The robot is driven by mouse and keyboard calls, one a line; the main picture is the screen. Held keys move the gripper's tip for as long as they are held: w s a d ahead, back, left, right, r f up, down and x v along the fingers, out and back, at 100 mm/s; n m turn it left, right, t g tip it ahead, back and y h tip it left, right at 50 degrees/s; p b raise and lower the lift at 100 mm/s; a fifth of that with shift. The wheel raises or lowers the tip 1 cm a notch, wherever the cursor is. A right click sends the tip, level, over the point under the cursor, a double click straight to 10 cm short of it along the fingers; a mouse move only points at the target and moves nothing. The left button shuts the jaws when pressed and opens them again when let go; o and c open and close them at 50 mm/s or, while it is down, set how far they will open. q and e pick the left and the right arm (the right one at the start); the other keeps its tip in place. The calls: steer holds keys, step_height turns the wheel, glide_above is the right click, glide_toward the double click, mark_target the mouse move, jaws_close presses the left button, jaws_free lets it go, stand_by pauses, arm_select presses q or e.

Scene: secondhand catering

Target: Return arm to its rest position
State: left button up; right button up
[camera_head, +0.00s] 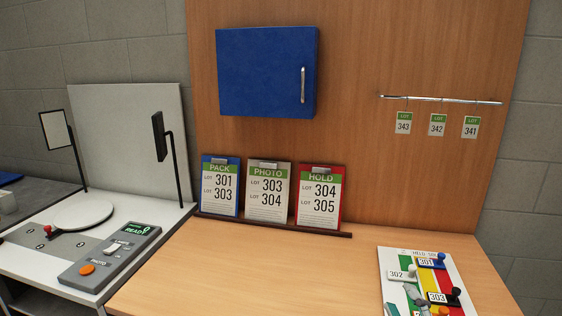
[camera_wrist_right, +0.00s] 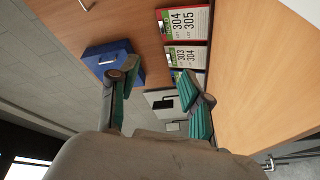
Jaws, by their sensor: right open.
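My right gripper (camera_wrist_right: 161,84) is open in the right wrist view, its two teal-padded fingers apart with nothing between them. In the head view, only a small grey-teal part of what looks like the right gripper (camera_head: 417,298) shows at the bottom right edge, over the striped board (camera_head: 395,258). The rest of my right arm is out of that view. My left gripper is in neither view.
On the wooden table, three clipboards, PACK (camera_head: 220,187), PHOTO (camera_head: 267,192) and HOLD (camera_head: 318,197), lean on the back panel. A blue cabinet (camera_head: 262,70) and a rail (camera_head: 440,99) with lot tags hang above. A photo station (camera_head: 112,255) stands left. The table's middle is clear.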

steer(key=s+d+f+m+g+h, duration=0.1)
steer(key=s+f+m+g+h, duration=0.1)
steer(key=s+f+m+g, duration=0.45)
steer(key=s+d+f+m+g+h, duration=0.15)
steer(key=s+f, duration=0.25)
steer(key=f, duration=0.5)
steer(key=s+a+f+m+g+y, duration=0.1)
steer(key=s+a+f+m+g, duration=0.2)
steer(key=s, duration=0.4)
steer(key=s+a+f+g+y, duration=0.1)
steer(key=s+a+f+g, duration=0.1)
steer(key=s+f+g, duration=0.3)
step_height(320, 180, down, 24)
steer(key=s, duration=0.3)
steer(key=s+d+f+g, duration=0.1)
steer(key=s+d+f, duration=0.1)
steer(key=s+f, duration=1.5)
steer(key=shift+d+f+g, duration=0.25)
steer(key=shift+d+g, duration=0.1)
steer(key=shift+g, duration=0.05)
steer(key=shift+h, duration=0.25)
